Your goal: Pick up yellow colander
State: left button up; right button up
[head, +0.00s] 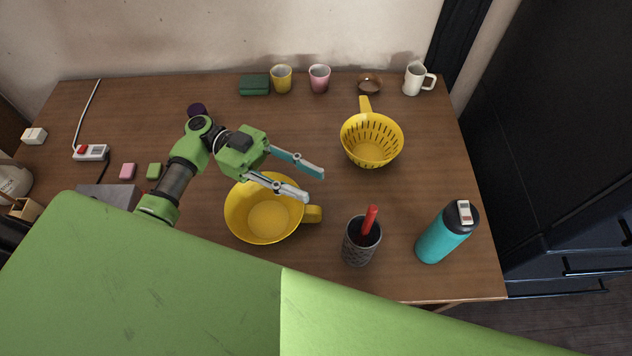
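The yellow colander (371,141) stands on the right part of the wooden table, with slotted sides and a handle pointing to the back. My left gripper (316,187) is open and empty, its two fingers apart and pointing right. It is to the left of the colander and a little nearer to me, apart from it. One finger is over the back rim of a yellow bowl (267,222) that has a handle on its right side. My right gripper is not in view.
A grey cup (361,243) with a red-handled item and a teal bottle (444,235) stand at the front right. A yellow cup (281,79), a pink cup (319,78), a small brown bowl (369,83) and a white mug (415,79) line the back. The table (437,150) is bare right of the colander.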

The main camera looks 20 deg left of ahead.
aim_at(370, 140)
jog(key=k, duration=1)
